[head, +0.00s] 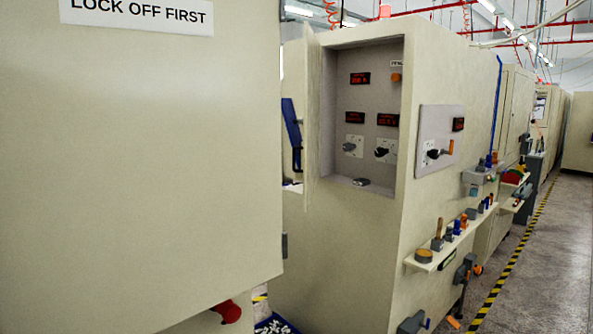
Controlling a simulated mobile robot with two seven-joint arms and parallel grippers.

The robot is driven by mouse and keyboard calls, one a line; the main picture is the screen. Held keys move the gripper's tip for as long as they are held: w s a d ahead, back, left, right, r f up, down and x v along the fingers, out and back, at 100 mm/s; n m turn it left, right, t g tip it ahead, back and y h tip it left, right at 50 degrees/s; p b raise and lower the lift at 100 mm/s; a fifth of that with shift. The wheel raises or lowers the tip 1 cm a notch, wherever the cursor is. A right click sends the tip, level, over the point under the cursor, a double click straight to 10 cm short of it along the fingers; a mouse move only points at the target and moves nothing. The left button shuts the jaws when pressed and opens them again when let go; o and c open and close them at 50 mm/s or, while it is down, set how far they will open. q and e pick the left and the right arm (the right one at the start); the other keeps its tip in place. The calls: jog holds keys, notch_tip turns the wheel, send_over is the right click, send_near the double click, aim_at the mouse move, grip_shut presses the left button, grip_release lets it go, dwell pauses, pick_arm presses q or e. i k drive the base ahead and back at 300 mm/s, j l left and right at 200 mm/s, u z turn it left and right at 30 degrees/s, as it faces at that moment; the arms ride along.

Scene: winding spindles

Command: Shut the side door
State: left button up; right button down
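A large beige panel (140,170) with a sign (140,14) reading "LOCK OFF FIRST" fills the left of the head view. A dark fitting like a hinge (284,245) shows at its right edge. Behind it stands a beige cabinet (350,250) with a recessed control box (368,110). A narrow door (312,120) at the box's left side stands open, seen nearly edge-on. I cannot tell from this view which of the two is the side door. Neither of my grippers is in view.
Shelves (450,240) with tools and knobs stick out from the cabinet's right side. A floor aisle (545,270) with a yellow-black stripe (510,255) runs back at the right. A red knob-like part (228,311) shows below the large panel.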

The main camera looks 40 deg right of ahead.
aim_at(309, 147)
jog(key=l+u, duration=0.15)
jog(key=l, duration=0.75)
jog(key=l+u, duration=0.2)
jog(key=l, duration=0.7)
